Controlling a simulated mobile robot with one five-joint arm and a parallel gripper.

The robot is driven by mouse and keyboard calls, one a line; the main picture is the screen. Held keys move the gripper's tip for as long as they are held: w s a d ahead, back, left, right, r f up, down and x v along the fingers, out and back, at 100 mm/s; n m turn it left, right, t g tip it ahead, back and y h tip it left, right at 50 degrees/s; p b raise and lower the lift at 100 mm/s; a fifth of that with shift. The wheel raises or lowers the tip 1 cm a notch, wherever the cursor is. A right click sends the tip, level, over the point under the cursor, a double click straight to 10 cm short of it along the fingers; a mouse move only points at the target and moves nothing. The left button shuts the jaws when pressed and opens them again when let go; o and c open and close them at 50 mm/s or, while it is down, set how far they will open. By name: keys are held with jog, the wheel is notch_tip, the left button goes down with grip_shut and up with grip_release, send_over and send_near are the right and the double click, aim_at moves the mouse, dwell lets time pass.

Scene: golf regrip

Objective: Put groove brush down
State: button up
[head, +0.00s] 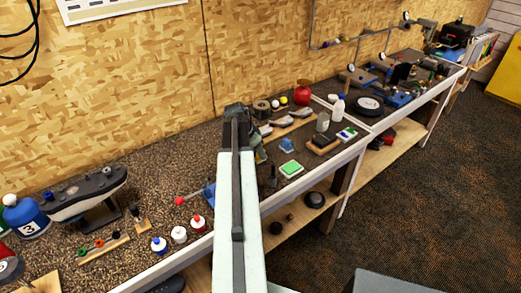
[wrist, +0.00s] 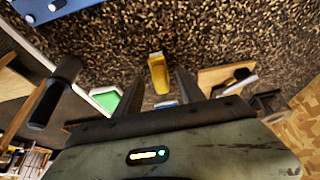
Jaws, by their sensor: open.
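In the wrist view, my gripper (wrist: 160,88) is open, with its two dark fingers apart. A small yellow piece with a pale end (wrist: 158,72), possibly the groove brush, shows in the gap between the fingers, over the speckled bench top (wrist: 215,35). Neither finger is seen closed on it. I cannot tell whether it touches a finger. In the head view, my arm hides most of the gripper, and I cannot make out the brush there.
A green-topped pad (head: 290,168) lies right of my arm on the bench. A dark upright cylinder (wrist: 52,92) is left of the gripper in the wrist view. A wooden block (wrist: 225,76) is at its right. Several small bottles (head: 179,234) stand along the front edge.

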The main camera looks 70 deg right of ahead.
jog(key=p+v, duration=0.7)
jog(key=v, duration=0.2)
jog(key=shift+r, duration=0.25)
